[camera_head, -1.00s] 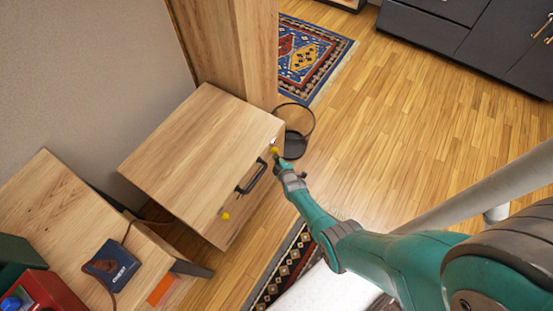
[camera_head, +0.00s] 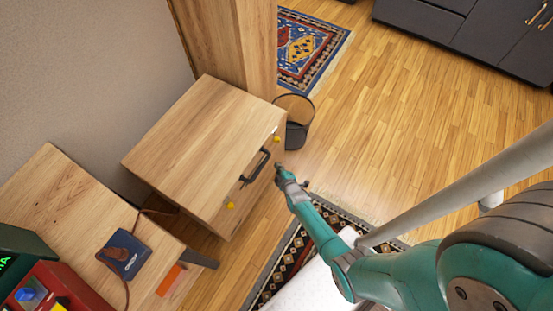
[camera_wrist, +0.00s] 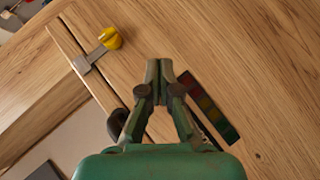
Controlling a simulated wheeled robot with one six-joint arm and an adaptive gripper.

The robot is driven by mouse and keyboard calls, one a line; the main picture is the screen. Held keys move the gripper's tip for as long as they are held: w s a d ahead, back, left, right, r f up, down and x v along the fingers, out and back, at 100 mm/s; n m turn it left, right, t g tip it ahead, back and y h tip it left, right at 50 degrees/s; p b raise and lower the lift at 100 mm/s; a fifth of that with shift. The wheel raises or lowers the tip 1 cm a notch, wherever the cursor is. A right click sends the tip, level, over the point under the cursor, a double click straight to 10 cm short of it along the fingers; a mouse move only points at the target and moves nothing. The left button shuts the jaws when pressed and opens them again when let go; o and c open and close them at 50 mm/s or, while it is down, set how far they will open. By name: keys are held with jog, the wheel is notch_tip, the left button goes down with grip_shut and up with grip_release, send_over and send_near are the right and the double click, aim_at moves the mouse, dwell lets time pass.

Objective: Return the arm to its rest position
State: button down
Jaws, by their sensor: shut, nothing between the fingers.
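My teal arm (camera_head: 330,235) reaches from the lower right toward the front of a wooden cabinet. My gripper (camera_head: 279,170) is in front of the cabinet's right part, near the black handle. It looks clear of the cabinet, though the exact gap is hard to judge. In the wrist view my gripper (camera_wrist: 159,66) has its fingertips together with nothing between them. Behind it are the cabinet's wood front and a yellow knob (camera_wrist: 110,38).
The wooden cabinet (camera_head: 200,140) has a black handle (camera_head: 255,166). A black bin (camera_head: 297,125) stands at its right. Patterned rugs (camera_head: 305,50) lie on the floor. Open floor (camera_head: 400,110) lies to the right.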

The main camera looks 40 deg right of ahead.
jog(key=shift+s+a, duration=0.45)
jog(key=shift+s, duration=0.4)
jog(key=shift+s+a, duration=0.4)
jog(key=shift+s, duration=0.45)
jog(key=s+a+r+m+y, duration=0.1)
jog(key=s+a+r, duration=0.35)
jog(key=s, duration=0.25)
jog(key=s+a+r+m+t, duration=0.1)
jog(key=s+a+r+m, duration=0.15)
jog(key=s+r, duration=0.4)
jog(key=s+a+r+m+y, duration=0.1)
jog(key=s+a+r, duration=0.4)
jog(key=s, duration=0.3)
jog(key=s+a+r+m+y, duration=0.1)
jog(key=s+r, duration=0.2)
jog(key=r, duration=0.6)
jog(key=s+a+r+m+t, duration=0.1)
jog(key=s+r, duration=0.3)
jog(key=r, duration=0.6)
jog(key=s+a+r+m+y, duration=0.1)
jog(key=s+r+m, duration=0.1)
jog(key=r, duration=0.7)
jog(key=shift+s+a+r+t+y, duration=0.3)
jog(key=shift+s+r, duration=0.1)
jog(key=shift+s, duration=0.45)
